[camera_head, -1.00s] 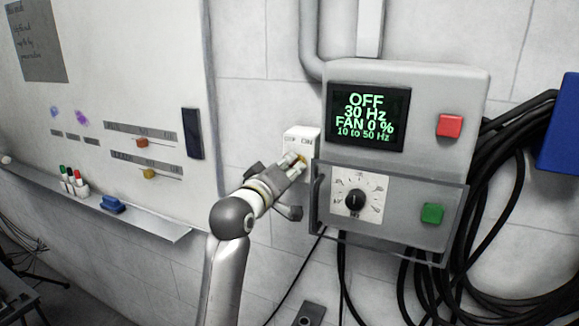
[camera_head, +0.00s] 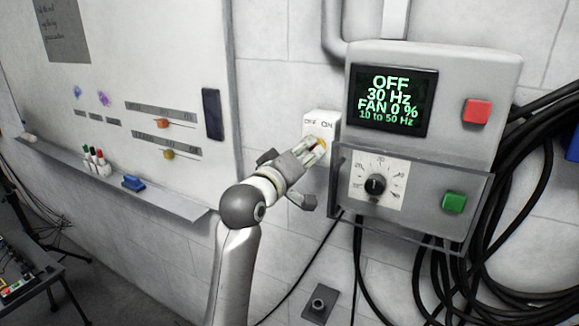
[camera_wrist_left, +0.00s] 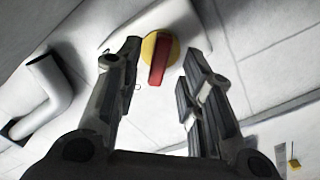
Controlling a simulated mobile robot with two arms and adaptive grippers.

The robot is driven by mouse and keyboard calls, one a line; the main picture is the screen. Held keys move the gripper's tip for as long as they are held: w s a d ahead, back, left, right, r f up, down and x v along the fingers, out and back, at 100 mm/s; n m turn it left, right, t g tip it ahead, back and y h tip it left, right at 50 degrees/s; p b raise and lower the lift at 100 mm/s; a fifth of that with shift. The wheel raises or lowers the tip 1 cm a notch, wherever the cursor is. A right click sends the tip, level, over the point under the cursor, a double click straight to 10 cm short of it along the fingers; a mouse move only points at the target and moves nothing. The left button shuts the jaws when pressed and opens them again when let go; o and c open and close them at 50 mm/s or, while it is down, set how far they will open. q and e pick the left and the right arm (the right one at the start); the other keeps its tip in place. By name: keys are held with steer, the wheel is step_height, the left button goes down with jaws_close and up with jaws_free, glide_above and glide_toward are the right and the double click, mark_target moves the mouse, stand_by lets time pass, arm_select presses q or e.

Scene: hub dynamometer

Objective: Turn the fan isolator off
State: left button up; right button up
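The fan isolator (camera_head: 322,122) is a small white box on the wall, marked OFF and ON, left of the grey control box. In the left wrist view its red handle (camera_wrist_left: 159,60) stands on a yellow round plate (camera_wrist_left: 149,47). My left gripper (camera_head: 318,146) is at the front of the isolator and partly hides the handle in the head view. In the left wrist view the left gripper's fingers (camera_wrist_left: 160,62) are apart, with the handle showing between and beyond their tips. I cannot tell if a finger touches it. My right gripper is not in view.
The grey control box (camera_head: 511,64) has a display (camera_head: 393,99) reading OFF, 30 Hz, FAN 0 %. It carries a red button (camera_head: 477,111), a dial (camera_head: 375,185) and a green button (camera_head: 453,202) behind a clear cover. Black cables (camera_head: 528,190) hang at right.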

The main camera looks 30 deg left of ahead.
arm_select(q)
steer(key=s, duration=0.9)
steer(key=shift+s+d, duration=0.25)
steer(key=shift+s, duration=0.1)
